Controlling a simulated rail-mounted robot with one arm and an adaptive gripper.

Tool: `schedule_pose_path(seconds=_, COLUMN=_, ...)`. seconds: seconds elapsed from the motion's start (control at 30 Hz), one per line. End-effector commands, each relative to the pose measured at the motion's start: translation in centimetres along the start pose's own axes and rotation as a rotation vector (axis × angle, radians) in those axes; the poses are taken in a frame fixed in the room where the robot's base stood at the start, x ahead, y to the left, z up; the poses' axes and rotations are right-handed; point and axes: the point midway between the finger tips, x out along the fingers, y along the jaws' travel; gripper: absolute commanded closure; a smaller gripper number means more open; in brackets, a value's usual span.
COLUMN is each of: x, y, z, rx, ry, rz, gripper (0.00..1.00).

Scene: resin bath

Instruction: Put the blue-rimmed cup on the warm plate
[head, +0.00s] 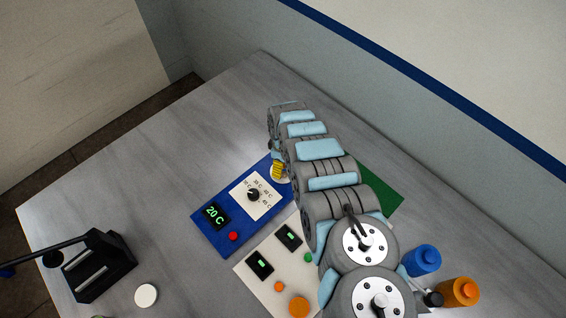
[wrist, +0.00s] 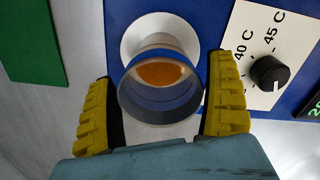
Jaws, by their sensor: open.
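The blue-rimmed cup (wrist: 160,94) is in the middle of the wrist view, with amber liquid inside. It appears to stand upright on the round white plate (wrist: 133,29), which is set in the blue panel (wrist: 196,17); the cup hides part of the plate. My gripper (wrist: 161,75) is open, one yellow finger on each side of the cup. Narrow gaps seem to show between fingers and cup. In the head view my gripper (head: 277,169) is over the right end of the blue panel (head: 208,227), and my arm hides most of the cup and plate.
The panel has a dial (head: 253,194), a red button (head: 234,236) and a display (head: 215,214) reading 20 C. A green mat (head: 382,189) lies behind my arm. Blue (head: 422,260) and orange (head: 458,292) bottles stand right. A black rack (head: 98,266) and white disc (head: 146,295) are left.

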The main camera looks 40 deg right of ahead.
Motion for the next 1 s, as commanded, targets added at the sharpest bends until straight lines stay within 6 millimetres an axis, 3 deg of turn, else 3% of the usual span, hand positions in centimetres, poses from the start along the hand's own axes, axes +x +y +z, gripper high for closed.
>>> schedule_pose_path(seconds=0.37, x=-1.9, y=0.1, z=-0.1, rx=-0.001, ry=0.001, rz=-0.001, gripper=0.13)
schedule_pose_path(seconds=1.0, x=-7.2, y=0.2, z=0.0, rx=0.0, ry=0.0, rz=0.003, gripper=0.13)
